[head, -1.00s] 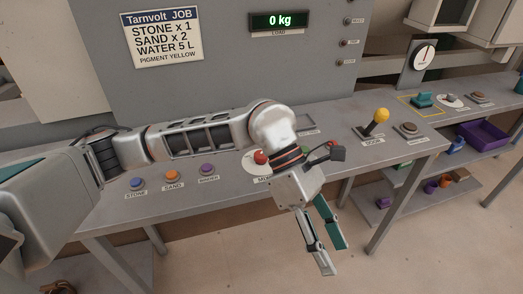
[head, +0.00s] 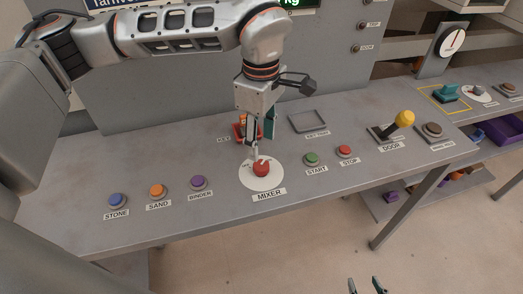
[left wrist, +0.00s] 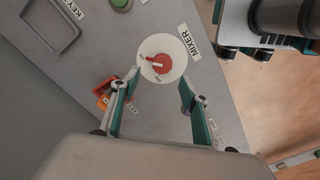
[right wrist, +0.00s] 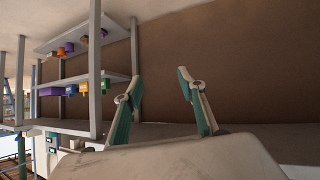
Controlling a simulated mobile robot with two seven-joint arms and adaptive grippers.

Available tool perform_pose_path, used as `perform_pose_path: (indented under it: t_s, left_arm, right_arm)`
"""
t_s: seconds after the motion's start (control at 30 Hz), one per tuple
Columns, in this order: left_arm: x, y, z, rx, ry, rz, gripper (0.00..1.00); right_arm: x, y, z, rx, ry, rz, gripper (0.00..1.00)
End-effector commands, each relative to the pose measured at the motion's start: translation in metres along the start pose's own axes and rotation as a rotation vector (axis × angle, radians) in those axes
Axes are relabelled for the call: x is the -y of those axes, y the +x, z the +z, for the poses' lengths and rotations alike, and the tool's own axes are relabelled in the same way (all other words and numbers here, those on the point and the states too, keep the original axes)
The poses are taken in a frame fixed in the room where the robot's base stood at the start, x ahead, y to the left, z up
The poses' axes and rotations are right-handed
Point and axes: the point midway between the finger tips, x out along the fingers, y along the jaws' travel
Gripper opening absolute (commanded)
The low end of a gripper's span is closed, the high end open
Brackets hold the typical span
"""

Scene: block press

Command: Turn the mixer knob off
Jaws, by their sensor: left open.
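The mixer knob (head: 261,169) is red with a white pointer bar and sits on a round white dial (head: 247,181) above the MIXER label. My left gripper (head: 261,148) points down just behind and above the knob, fingers apart and empty. In the left wrist view the knob (left wrist: 162,64) lies just beyond the open fingertips (left wrist: 159,88), and its pointer bar lies roughly sideways. The dial's small lettering is too small to read surely. My right gripper (right wrist: 160,80) is open and empty, away from the panel; its tips (head: 367,287) show at the head view's bottom edge.
Stone (head: 117,200), sand (head: 157,191) and binder (head: 198,183) buttons are left of the dial. Start (head: 311,159) and stop (head: 345,151) buttons and the yellow door lever (head: 403,119) are right. A red-orange item (head: 239,131) at the key label is close behind my left gripper.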

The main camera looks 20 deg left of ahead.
Motion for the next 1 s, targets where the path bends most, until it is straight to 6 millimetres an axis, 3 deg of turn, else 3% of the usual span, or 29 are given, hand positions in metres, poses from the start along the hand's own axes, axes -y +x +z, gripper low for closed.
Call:
perform_pose_path:
  t_s: [0.23, 0.43, 0.87, 1.0]
  left_arm:
    - [0.002, 0.038, 0.001, 0.002, 0.002, -0.005, 0.45]
    - [0.001, 0.063, 0.001, 0.002, 0.001, -0.004, 0.45]
    - [0.001, 0.073, 0.001, 0.002, 0.001, -0.002, 0.45]
    - [0.001, 0.073, 0.001, 0.002, 0.001, -0.002, 0.11]
  right_arm:
    - [0.004, -0.004, 0.016, 0.026, 0.003, -0.006, 0.40]
    - [0.004, -0.002, 0.016, 0.026, 0.002, -0.006, 0.40]
    - [0.002, -0.002, 0.006, 0.009, 0.001, -0.002, 0.40]
    - [0.002, -0.002, 0.006, 0.009, 0.001, -0.002, 0.40]
